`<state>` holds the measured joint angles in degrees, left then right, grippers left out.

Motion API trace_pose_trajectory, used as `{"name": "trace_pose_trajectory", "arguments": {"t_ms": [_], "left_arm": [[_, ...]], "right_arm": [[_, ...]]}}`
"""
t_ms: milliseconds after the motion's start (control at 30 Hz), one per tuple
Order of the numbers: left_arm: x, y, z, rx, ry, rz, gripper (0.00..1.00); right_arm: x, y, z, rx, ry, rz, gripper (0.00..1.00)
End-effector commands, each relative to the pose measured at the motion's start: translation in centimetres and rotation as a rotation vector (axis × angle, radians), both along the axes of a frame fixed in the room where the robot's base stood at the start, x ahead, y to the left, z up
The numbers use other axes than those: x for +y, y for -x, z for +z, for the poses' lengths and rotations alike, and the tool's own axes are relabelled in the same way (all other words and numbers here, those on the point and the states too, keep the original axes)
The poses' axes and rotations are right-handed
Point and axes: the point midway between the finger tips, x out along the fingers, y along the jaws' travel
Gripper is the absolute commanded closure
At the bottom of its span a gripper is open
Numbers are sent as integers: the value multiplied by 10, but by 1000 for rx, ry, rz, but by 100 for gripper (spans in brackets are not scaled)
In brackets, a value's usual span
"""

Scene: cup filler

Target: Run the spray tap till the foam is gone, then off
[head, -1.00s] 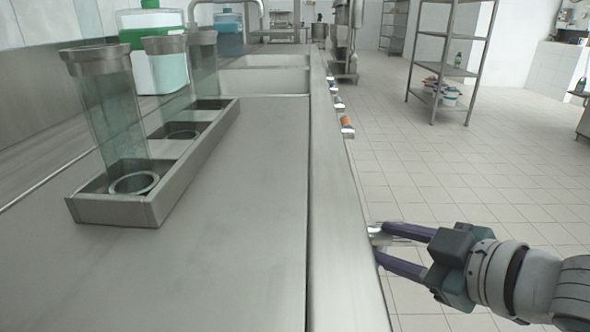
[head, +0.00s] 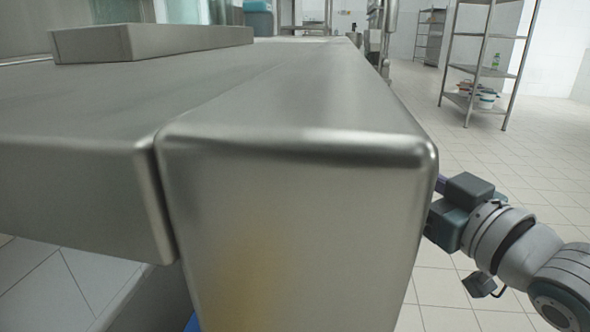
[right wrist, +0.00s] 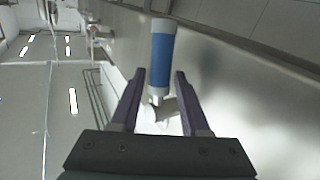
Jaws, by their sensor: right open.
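In the right wrist view a blue-banded tap handle (right wrist: 161,62) with pale ends sticks out from the steel counter front. My right gripper (right wrist: 160,76) is open, its two purple fingers on either side of the handle's lower part with gaps showing. Bright metal shows between the fingers below it. In the head view the right gripper (head: 441,184) is mostly hidden behind the counter edge; only a sliver of finger and the body show. The tap outlet and any foam are not in view. My left gripper is not in view.
The steel counter (head: 300,110) fills the left and middle of the head view, its corner very close. A metal tray (head: 150,42) stands on it. A shelf rack (head: 485,70) stands back right.

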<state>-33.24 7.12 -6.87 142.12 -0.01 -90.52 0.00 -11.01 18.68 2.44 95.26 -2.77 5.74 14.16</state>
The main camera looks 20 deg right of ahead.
Motion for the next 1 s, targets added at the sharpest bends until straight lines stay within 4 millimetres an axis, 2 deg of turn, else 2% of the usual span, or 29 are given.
{"name": "trace_pose_trajectory", "arguments": {"t_ms": [100, 200, 533, 933, 1000], "left_arm": [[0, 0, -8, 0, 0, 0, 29], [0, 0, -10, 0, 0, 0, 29], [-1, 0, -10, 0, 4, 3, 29], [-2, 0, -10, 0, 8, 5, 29], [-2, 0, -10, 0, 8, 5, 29]], "right_arm": [[0, -16, -2, -2, 1, 0, 54], [1, -24, -1, 0, 1, 1, 54], [1, -27, 0, 2, 1, 0, 54], [1, -27, 0, 2, 1, 0, 100], [1, -27, 0, 1, 1, 0, 100]]}}
